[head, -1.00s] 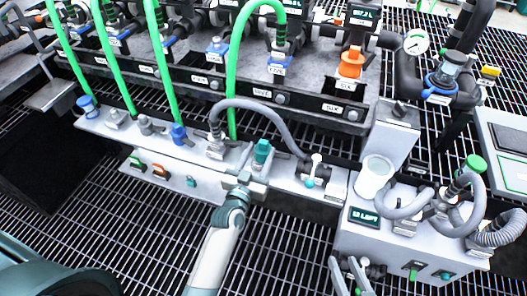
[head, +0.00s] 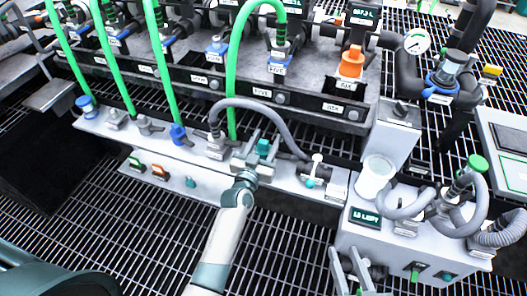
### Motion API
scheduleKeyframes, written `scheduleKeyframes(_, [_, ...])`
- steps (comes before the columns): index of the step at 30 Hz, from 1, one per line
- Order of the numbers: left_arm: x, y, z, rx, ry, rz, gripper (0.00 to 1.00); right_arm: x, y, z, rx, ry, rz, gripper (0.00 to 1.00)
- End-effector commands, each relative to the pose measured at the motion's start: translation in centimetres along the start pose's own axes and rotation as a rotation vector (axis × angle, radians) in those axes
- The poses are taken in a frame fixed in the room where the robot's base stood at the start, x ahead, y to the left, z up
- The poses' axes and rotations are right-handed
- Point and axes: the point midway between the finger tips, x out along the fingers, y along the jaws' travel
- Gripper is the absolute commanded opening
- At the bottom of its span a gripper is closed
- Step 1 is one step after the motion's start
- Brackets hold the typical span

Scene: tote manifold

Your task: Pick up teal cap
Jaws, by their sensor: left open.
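The teal cap (head: 263,147) sits upright on the grey ledge (head: 105,125), in front of the base of the tall green hose. My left gripper (head: 259,149) is open, with its fingers on either side of the cap. Whether the fingers touch the cap cannot be told. The lower part of the cap is hidden by the gripper. My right gripper (head: 350,268) shows at the bottom edge, in front of the grey box, with its two fingers apart and nothing seen between them.
A grey hose (head: 262,106) arches just behind my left gripper. A valve with a teal tip (head: 313,172) stands close on its right. A white cup (head: 374,179) and the grey box (head: 390,240) with hoses are further right. Open floor grating lies in front.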

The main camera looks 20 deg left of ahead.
Motion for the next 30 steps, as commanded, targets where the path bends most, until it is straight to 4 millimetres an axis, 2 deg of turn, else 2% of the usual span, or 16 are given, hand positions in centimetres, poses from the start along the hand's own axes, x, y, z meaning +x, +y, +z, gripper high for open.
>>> scheduleKeyframes(5, [1.26,0.0,0.03,-0.001,-0.001,0.0,0.45,0.04,-0.18,-0.66,-0.004,0.039,-0.003,0.31])
scheduleKeyframes(19, [1.3,0.02,0.02,0.0,-0.001,0.0,0.45,0.04,-0.16,-0.76,-0.004,0.041,-0.003,0.31])
scheduleKeyframes(20, [1.3,0.02,0.02,0.0,-0.001,0.0,0.41,0.04,-0.15,-0.76,-0.005,0.041,-0.003,0.31])
scheduleKeyframes(25, [1.29,0.02,0.02,0.0,-0.001,0.0,0.0,0.04,-0.14,-0.77,-0.005,0.041,-0.003,0.31])
scheduleKeyframes(30, [1.3,0.01,-0.02,0.0,0.0,0.0,0.0,0.04,-0.13,-0.77,-0.005,0.041,-0.002,0.31])
